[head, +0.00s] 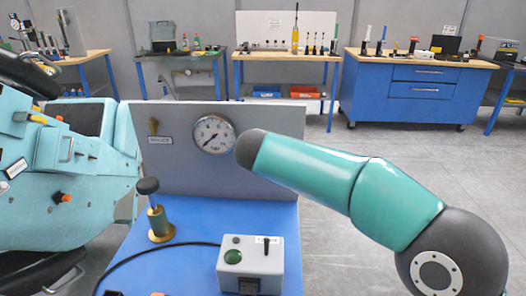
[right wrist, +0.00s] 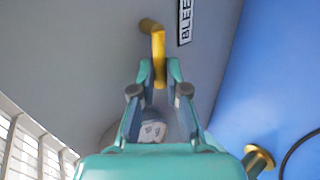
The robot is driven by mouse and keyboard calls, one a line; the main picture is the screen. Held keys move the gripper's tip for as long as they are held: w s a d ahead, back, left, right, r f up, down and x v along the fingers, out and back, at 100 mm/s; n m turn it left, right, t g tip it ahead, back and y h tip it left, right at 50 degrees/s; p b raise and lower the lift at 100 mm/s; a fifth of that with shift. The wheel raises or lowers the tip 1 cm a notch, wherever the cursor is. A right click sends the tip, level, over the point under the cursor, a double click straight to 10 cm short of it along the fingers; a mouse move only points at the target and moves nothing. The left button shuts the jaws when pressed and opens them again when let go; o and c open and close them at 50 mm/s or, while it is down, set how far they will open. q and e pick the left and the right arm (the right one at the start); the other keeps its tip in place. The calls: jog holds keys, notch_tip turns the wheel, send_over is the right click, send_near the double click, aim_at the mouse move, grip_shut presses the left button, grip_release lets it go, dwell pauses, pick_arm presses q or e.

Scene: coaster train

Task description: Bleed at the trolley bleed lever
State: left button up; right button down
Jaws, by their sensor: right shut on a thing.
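In the right wrist view, the yellow bleed lever (right wrist: 158,42) sticks out from the grey panel beside a label (right wrist: 184,18) whose visible letters read "BLEE". My right gripper (right wrist: 160,75) has its fingertips closed on the lever's end. In the head view my right arm comes in from the right across the grey panel (head: 190,178). Its gripper and the bleed lever are hidden behind the arm there. The gauge (head: 214,135) on the panel is just left of the arm, its right edge close to the arm's end. My left gripper is not in view.
A brass lever (head: 153,126) with its own label is left of the gauge. A black-knobbed brass post (head: 160,222) and a grey switch box (head: 250,262) stand on the blue trolley top (head: 200,236). The teal train car (head: 65,185) is at left. Workbenches line the back.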

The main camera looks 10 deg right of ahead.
jog(key=shift+a+f, duration=0.2)
jog(key=shift+f, duration=0.1)
jog(key=c, duration=1.2)
grip_release()
jog(key=shift+w, duration=0.1)
jog(key=shift+r+h, duration=0.1)
jog(key=shift+h, duration=0.2)
jog(key=shift+r, duration=0.1)
jog(key=v, duration=1.2)
jog(key=shift+d, duration=0.1)
